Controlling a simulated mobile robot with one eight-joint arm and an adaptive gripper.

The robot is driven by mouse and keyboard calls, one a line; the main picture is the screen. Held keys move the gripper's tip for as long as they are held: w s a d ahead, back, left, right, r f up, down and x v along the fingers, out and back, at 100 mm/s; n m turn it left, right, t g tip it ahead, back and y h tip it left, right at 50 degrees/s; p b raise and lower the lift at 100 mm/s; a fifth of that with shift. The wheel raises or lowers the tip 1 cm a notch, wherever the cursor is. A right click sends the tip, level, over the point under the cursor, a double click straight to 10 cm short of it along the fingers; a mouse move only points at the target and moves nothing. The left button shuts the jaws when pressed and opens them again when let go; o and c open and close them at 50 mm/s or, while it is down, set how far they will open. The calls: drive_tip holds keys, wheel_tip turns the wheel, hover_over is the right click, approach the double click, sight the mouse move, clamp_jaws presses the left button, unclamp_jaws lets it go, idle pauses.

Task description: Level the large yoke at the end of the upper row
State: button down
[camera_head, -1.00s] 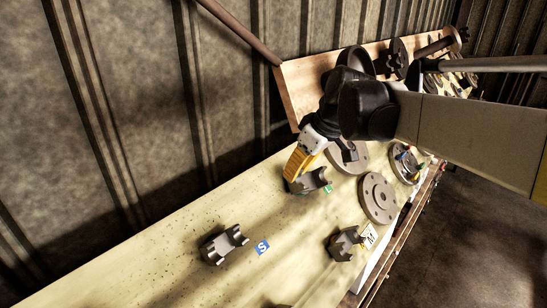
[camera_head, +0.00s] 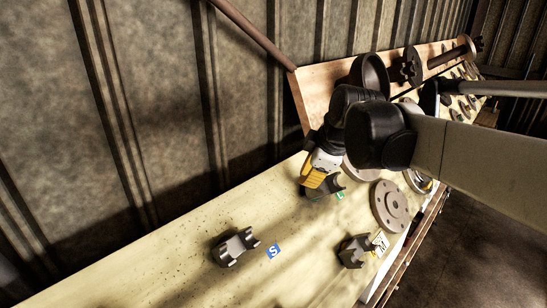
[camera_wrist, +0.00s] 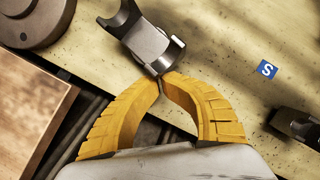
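The large grey yoke (camera_head: 331,186) sits on the pale bench beside a green label (camera_head: 340,196). It is the yoke nearest the board end of the upper row, and my gripper partly covers it. My gripper (camera_head: 308,186) is over its left side, with yellow fingers pointing down. In the wrist view the yoke (camera_wrist: 146,42) lies just past the fingertips, its curved arms toward the top left. My gripper's fingertips (camera_wrist: 162,80) meet at the yoke's near edge. I cannot tell whether they touch it or pinch it.
A smaller yoke (camera_head: 236,247) lies by a blue S label (camera_head: 273,251). Another yoke (camera_head: 354,251) lies by a white M label (camera_head: 381,244). A round flange (camera_head: 391,206) is right of the large yoke. A wooden board (camera_head: 313,92) stands behind. The bench's left part is clear.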

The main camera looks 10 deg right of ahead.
drive_tip(key=shift+d+f, duration=0.15)
drive_tip(key=shift+d, duration=0.1)
idle(0.4)
drive_tip(key=c, duration=1.7)
unclamp_jaws()
drive_tip(key=shift+w, duration=0.1)
drive_tip(key=shift+o, duration=0.8)
drive_tip(key=shift+w+d+f, duration=0.1)
drive_tip(key=shift+w+d, duration=0.15)
drive_tip(key=shift+s, duration=0.1)
drive_tip(key=shift+a, duration=0.1)
